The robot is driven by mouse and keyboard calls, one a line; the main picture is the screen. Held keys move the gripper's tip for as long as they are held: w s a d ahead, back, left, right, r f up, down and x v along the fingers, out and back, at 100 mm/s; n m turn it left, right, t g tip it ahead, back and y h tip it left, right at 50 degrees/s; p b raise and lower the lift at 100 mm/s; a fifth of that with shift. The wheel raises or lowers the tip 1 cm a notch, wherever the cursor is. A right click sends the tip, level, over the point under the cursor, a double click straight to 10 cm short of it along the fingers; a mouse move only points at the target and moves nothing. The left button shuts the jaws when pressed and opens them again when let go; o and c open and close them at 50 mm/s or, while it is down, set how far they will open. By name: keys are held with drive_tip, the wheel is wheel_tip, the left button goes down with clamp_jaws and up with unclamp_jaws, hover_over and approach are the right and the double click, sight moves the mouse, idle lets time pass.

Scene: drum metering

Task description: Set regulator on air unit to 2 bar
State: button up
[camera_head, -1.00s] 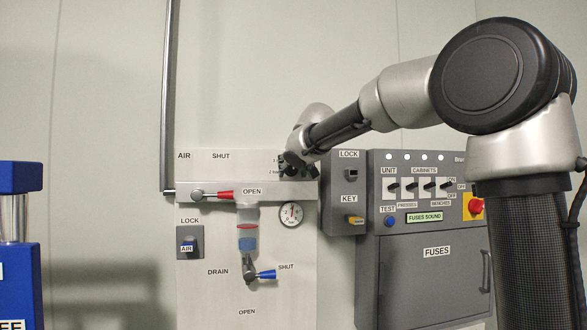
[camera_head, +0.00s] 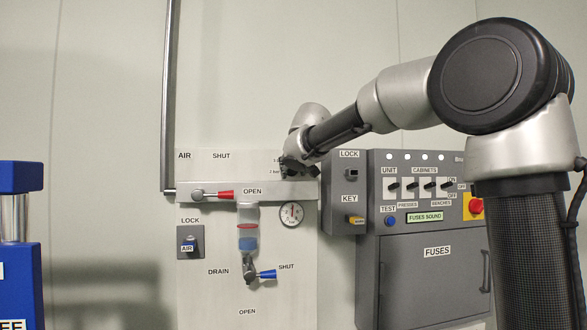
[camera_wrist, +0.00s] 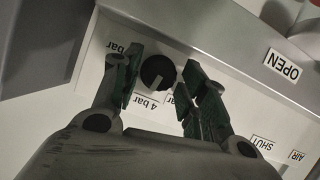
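The air unit (camera_head: 200,290) is a pale panel on the wall. Its regulator knob (camera_wrist: 157,72) is round and dark with a pale pointer mark, beside "4 bar" labels in the wrist view. My gripper (camera_wrist: 160,85) has its two fingers on either side of the knob, with gaps showing, so it is open around it. In the head view my gripper (camera_head: 292,166) is at the panel's upper right and hides the knob. The round gauge (camera_head: 291,214) below it has a red needle pointing about straight up; its numbers are too small to read.
A red-handled valve (camera_head: 220,195) and a blue-handled drain valve (camera_head: 262,274) sit left of and below my gripper. The grey lock and key box (camera_head: 345,205) stands close on the right, with the fuse cabinet (camera_head: 432,290) beyond. A blue machine (camera_head: 20,250) is far left.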

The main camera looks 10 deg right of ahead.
idle(0.3)
drive_tip(key=v, duration=1.2)
drive_tip(key=shift+m+y, duration=0.4)
drive_tip(key=shift+m, duration=0.1)
drive_tip(key=x, duration=0.8)
drive_tip(key=d+x, duration=0.1)
drive_tip(key=x, duration=0.3)
drive_tip(key=shift+c, duration=0.4)
